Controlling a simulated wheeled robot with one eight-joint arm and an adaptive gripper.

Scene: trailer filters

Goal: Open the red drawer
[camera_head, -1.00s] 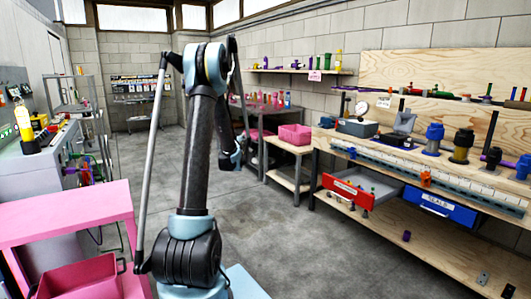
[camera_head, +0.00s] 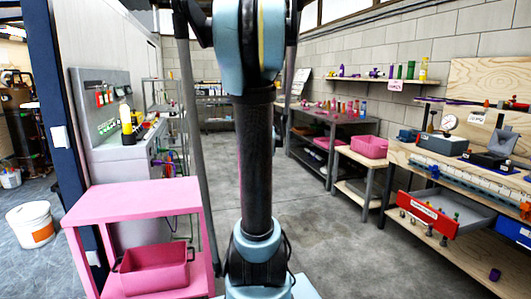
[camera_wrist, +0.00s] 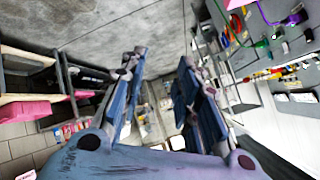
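The red drawer (camera_head: 428,214) is under the wooden workbench at the right in the head view. It has a red front with a white label and stands pulled out, with its grey inside and several small parts showing. My gripper (camera_wrist: 162,60) shows in the wrist view with its two fingers spread apart and nothing between them. It is away from the drawer and points toward open floor and far shelving. The head view does not show the gripper; my arm fills the middle of it.
A blue drawer (camera_head: 515,232) is right of the red one. A pink cart (camera_head: 130,203) with a pink bin (camera_head: 155,270) stands at the near left. A white bucket (camera_head: 33,225) is on the floor at far left. Grey floor (camera_head: 335,245) lies clear between cart and workbench.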

